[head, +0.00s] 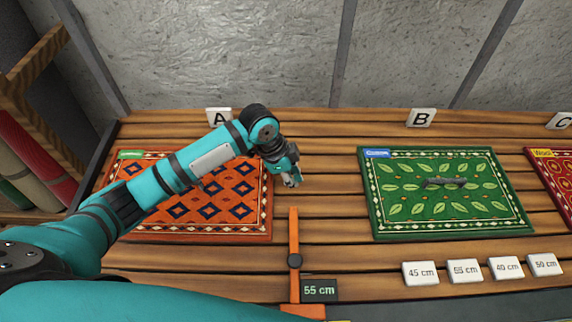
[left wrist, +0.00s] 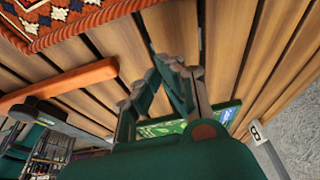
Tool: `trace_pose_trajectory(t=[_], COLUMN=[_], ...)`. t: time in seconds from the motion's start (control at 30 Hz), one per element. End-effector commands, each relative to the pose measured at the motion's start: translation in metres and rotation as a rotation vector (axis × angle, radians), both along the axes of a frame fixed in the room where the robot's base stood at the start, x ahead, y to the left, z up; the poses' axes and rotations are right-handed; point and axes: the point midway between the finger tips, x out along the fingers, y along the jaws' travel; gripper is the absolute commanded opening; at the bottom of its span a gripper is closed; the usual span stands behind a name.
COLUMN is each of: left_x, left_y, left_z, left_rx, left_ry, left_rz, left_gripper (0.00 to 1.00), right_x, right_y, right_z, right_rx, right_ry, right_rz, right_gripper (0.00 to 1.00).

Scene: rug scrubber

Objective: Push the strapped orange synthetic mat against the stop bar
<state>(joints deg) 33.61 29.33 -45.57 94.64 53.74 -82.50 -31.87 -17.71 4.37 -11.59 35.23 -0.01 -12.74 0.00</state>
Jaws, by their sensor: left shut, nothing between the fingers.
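The orange mat (head: 250,215), with dark blue diamonds and a pale patterned border, lies flat on the wooden slats below tile A. My left arm covers its middle, and I cannot make out a strap. Its edge also shows in the left wrist view (left wrist: 62,22). The orange stop bar (head: 294,240) stands right of the mat with a narrow gap between them; it also shows in the left wrist view (left wrist: 65,83). My left gripper (head: 293,180) is shut and empty, just right of the mat's upper right edge and beyond the bar's far end. My right gripper is not in view.
A green leaf-patterned mat (head: 450,215) with a dark handle-like piece lies below tile B (head: 421,117). A red mat (head: 560,185) is at the right edge. A "55 cm" display (head: 319,290) sits beside the bar. Several number tiles (head: 465,271) line the front. Rolled rugs stand left.

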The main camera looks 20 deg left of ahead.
Motion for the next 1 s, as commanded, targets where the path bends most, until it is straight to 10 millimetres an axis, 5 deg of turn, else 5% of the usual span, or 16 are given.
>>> trace_pose_trajectory(t=[0.13, 0.4, 0.87, 1.0], left_x=[0.002, -0.007, -0.009, -0.013], left_y=[-0.01, 0.025, 0.03, 0.046], left_z=[-0.028, -0.027, -0.028, -0.027], left_rx=[0.0, 0.002, 0.0, 0.004], left_ry=[0.005, 0.002, 0.0, 0.002], left_rz=[0.001, 0.001, -0.001, 0.003], left_gripper=[0.0, 0.0, 0.0, 0.0], right_x=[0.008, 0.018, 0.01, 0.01], right_y=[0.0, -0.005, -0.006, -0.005], right_z=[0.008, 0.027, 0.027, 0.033], right_rx=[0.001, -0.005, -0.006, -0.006], right_ry=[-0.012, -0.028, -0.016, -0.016], right_rz=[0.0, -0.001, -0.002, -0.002], right_gripper=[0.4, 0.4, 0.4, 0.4])
